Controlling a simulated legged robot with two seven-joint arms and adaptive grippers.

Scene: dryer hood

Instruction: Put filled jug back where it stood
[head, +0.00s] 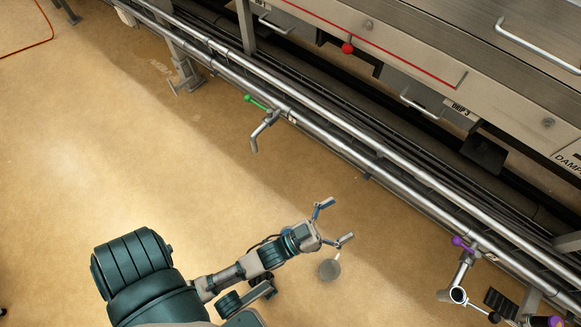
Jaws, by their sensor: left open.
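A small grey round thing (330,270) with a thin pale upright part at its upper edge is on or just above the tan floor. It looks like the jug from above; I cannot tell what is in it. My left gripper (337,221) is open, its two blue-grey fingers spread toward the upper right. The jug shows just below the lower finger, outside the space between the fingers. I cannot tell whether they touch. My right gripper is not in view.
Steel pipes (340,150) run diagonally along the machine. A green-handled tap (262,128) and a purple-handled tap (461,265) stick out over the floor. A dark grid (500,303) lies at the lower right.

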